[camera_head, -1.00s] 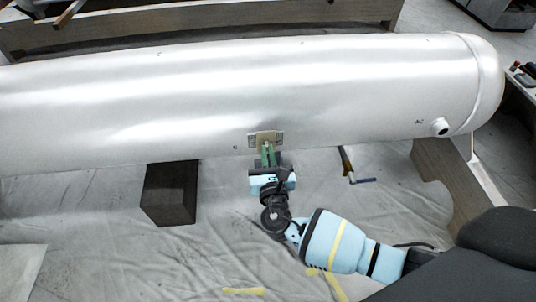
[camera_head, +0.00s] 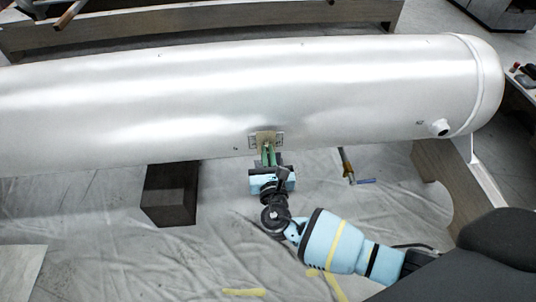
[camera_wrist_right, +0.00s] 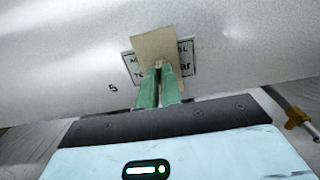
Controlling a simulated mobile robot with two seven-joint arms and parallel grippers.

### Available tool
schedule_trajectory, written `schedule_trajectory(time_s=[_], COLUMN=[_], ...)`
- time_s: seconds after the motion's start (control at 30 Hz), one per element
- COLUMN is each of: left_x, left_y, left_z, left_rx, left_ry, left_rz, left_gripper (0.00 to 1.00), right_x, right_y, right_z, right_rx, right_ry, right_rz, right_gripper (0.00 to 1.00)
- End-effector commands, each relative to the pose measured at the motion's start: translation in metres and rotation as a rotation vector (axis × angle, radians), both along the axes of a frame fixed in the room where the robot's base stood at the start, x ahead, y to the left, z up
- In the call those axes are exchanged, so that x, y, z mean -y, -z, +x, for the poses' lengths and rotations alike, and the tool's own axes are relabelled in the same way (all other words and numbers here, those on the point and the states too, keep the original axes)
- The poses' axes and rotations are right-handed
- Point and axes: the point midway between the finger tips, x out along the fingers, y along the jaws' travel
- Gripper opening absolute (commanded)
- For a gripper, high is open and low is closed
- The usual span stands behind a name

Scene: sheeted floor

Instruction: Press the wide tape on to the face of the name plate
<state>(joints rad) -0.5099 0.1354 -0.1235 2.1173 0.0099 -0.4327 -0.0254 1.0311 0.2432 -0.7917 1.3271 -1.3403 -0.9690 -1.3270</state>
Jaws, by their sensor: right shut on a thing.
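The name plate (camera_head: 280,139) is a small grey plate with dark lettering on the lower side of the big silver tank; it also shows in the right wrist view (camera_wrist_right: 187,57). The wide tape (camera_wrist_right: 152,45) is a tan piece lying over the middle of the plate, with lettering showing on both sides. Whether it touches all over I cannot tell. My right gripper (camera_head: 268,149) has green fingers, shut on the tape at its lower part, with the tips (camera_wrist_right: 159,68) at the plate. My left gripper is not in view.
The silver tank (camera_head: 340,85) spans the view, with a small nozzle (camera_head: 439,128) at its right end. A dark block (camera_head: 170,194) stands below it. A brush-like tool (camera_head: 347,165) is right of my gripper. Yellow tape strips (camera_head: 244,292) lie on the sheeted floor.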

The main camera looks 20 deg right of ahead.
Motion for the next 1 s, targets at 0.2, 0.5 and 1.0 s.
schedule_trajectory(time_s=[0.2,0.5,1.0], left_x=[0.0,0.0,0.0], left_y=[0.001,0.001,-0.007], left_z=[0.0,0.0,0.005], left_rx=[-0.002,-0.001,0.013], left_ry=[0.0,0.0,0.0], left_rz=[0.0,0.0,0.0], left_gripper=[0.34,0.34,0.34], right_x=[0.001,0.001,-0.005], right_y=[0.0,0.0,-0.001], right_z=[0.004,0.004,-0.017], right_rx=[0.0,0.0,-0.002], right_ry=[0.0,0.0,0.0], right_rz=[0.0,0.0,0.002], right_gripper=[0.0,0.29,0.31])
